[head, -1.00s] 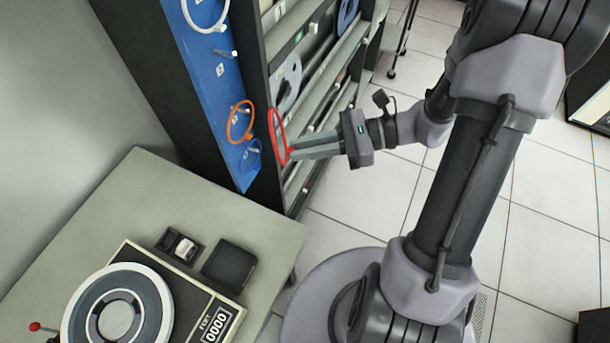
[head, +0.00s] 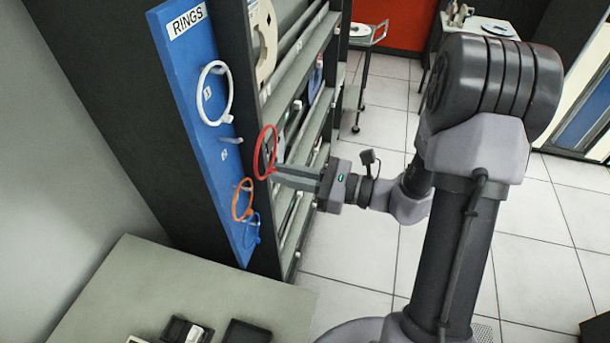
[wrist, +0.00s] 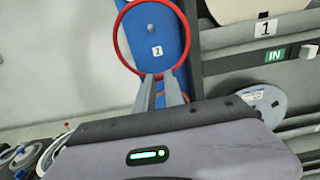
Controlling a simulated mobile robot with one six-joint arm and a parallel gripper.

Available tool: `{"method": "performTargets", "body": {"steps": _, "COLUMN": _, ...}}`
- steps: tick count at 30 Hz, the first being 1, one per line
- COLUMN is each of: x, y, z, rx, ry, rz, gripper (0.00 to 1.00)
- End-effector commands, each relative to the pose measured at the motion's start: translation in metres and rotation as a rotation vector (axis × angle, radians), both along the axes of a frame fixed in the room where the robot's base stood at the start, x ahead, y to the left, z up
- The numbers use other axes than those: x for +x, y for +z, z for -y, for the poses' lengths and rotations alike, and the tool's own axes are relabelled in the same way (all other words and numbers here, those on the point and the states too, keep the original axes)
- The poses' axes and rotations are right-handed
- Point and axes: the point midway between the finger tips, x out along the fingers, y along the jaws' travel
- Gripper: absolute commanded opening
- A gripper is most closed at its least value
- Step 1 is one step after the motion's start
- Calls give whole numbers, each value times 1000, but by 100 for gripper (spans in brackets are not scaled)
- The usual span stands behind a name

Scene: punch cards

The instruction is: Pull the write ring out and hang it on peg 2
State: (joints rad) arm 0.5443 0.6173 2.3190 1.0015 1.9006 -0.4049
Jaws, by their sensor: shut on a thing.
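My gripper (head: 274,172) is shut on the lower rim of the red write ring (head: 274,140), which stands upright in front of the blue rack board (head: 192,85) labelled RINGS. The ring is out to the right of peg 2 (head: 232,140), an empty peg below the white ring, with a visible gap in the head view. In the wrist view, the red ring (wrist: 187,45) frames a bare peg (wrist: 151,28) and a small number label on the board. The fingers (wrist: 160,82) pinch the ring's near edge.
A white ring (head: 231,95) hangs on the top peg; an orange ring (head: 236,207) and a blue ring (head: 247,238) hang below peg 2. Cabinet shelves (head: 300,60) holding reels stand close right of the board. A grey-green desk (head: 150,275) lies below.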

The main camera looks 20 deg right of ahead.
Motion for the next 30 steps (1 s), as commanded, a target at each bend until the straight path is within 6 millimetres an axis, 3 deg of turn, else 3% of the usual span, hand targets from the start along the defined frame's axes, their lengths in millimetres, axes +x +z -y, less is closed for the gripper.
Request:
{"method": "performTargets", "body": {"steps": 17, "x": 44, "y": 1, "z": -68, "rx": -1, "ry": 4, "rz": 1, "gripper": 0}}
{"method": "performTargets", "body": {"steps": 21, "x": 45, "y": -20, "z": -68, "rx": 0, "ry": 1, "rz": 0, "gripper": 0}}
{"method": "performTargets", "body": {"steps": 30, "x": 44, "y": -27, "z": -67, "rx": -1, "ry": 1, "rz": -1, "gripper": 0}}
